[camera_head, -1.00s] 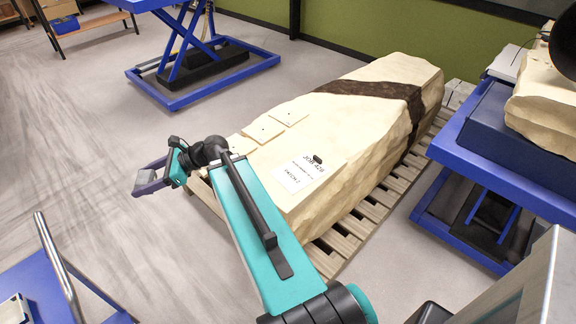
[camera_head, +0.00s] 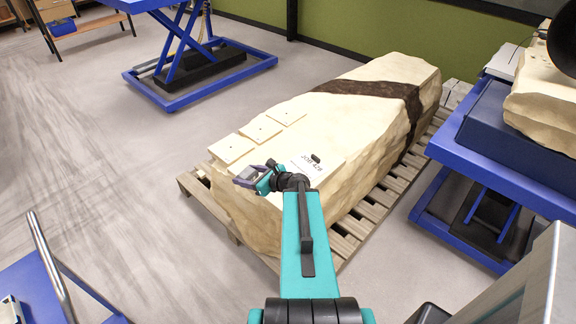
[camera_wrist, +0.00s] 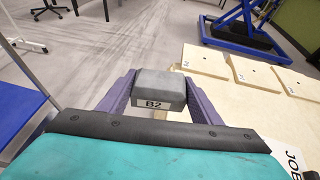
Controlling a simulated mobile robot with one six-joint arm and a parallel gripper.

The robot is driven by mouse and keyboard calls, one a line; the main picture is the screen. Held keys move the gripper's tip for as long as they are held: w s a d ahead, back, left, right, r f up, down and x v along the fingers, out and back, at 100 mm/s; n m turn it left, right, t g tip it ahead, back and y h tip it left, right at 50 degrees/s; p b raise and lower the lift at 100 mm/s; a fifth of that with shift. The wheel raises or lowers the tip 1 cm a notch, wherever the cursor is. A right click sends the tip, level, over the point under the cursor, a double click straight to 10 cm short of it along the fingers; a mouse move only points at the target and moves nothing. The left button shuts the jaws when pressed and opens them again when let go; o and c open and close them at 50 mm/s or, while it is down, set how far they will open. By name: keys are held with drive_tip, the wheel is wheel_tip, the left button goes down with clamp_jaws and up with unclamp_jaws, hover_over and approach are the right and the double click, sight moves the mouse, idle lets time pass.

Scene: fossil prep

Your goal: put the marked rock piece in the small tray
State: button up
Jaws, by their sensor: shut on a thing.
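My gripper (camera_wrist: 146,96) is shut on a grey rock piece (camera_wrist: 160,84) with a white label reading B2. The piece sits between the purple fingers. In the head view my gripper (camera_head: 255,180) and the grey piece (camera_head: 246,174) are over the near end of a big cream block (camera_head: 270,205). Three pale square plates (camera_head: 232,148) lie in a row on that block, and in the wrist view a plate (camera_wrist: 203,60) shows to the right of the piece. I cannot tell which thing is the small tray.
The cream block has a dark band and rests on a wooden pallet (camera_head: 350,226). A blue lift table (camera_head: 500,172) stands at right, another (camera_head: 205,75) at back. A blue cart (camera_head: 60,285) with a metal rail is at lower left. The floor at left is clear.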

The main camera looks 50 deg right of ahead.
drive_tip(key=shift+m+h, duration=0.7)
drive_tip(key=shift+h, duration=0.2)
drive_tip(key=s+d+f, duration=0.1)
drive_tip(key=s+d, duration=0.1)
drive_tip(key=s+d+f, duration=0.1)
drive_tip(key=d+f, duration=0.1)
drive_tip(key=shift+s+d, duration=0.15)
drive_tip(key=shift+s, duration=0.25)
drive_tip(key=shift+w+b, duration=0.1)
drive_tip(key=shift+b, duration=0.3)
drive_tip(key=shift+w+d+f+b, duration=0.25)
drive_tip(key=shift+d+b, duration=0.15)
drive_tip(key=shift+b, duration=0.6)
drive_tip(key=w+d+b, duration=0.1)
drive_tip(key=b, duration=0.3)
drive_tip(key=shift+w+d+b, duration=0.1)
drive_tip(key=shift+d+b, duration=0.25)
drive_tip(key=shift+b, duration=0.05)
drive_tip(key=shift+w+d+f+b, duration=0.1)
drive_tip(key=shift+w+d+b, duration=0.15)
drive_tip(key=shift+b, duration=0.8)
drive_tip(key=d+b, duration=0.1)
drive_tip(key=b, duration=0.3)
drive_tip(key=shift+w+d+b, duration=0.1)
drive_tip(key=shift+w+b, duration=0.2)
drive_tip(key=shift+w, duration=0.1)
